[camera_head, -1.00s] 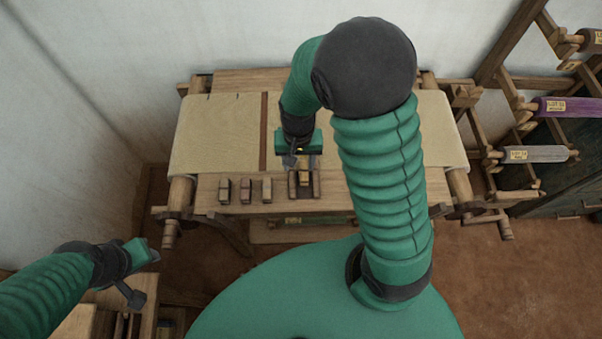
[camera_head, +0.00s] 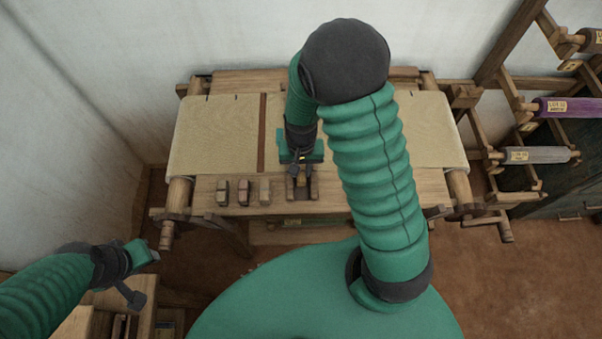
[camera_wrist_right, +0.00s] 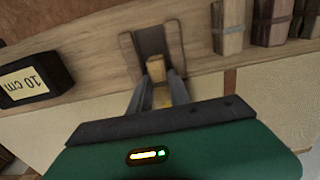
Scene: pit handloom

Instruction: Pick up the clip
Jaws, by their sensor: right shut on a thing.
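The clip, a small light-wood piece (camera_wrist_right: 157,72), sits in the slot of a wooden holder (camera_wrist_right: 128,52) in the right wrist view. My right gripper (camera_wrist_right: 158,90) is shut on it, one finger on each side. In the head view the right gripper (camera_head: 301,176) is over the holder (camera_head: 301,196) at the loom's front beam, and its fingers mostly cover the clip. My left gripper (camera_head: 143,262) hangs at the lower left, away from the loom; its fingers do not show clearly.
Three similar wooden pieces (camera_head: 243,193) stand on the beam left of the holder. A black block marked "10 cm" (camera_wrist_right: 35,82) lies on the beam in the right wrist view. Cloth (camera_head: 215,135) covers the loom behind. A spool rack (camera_head: 535,155) stands at the right.

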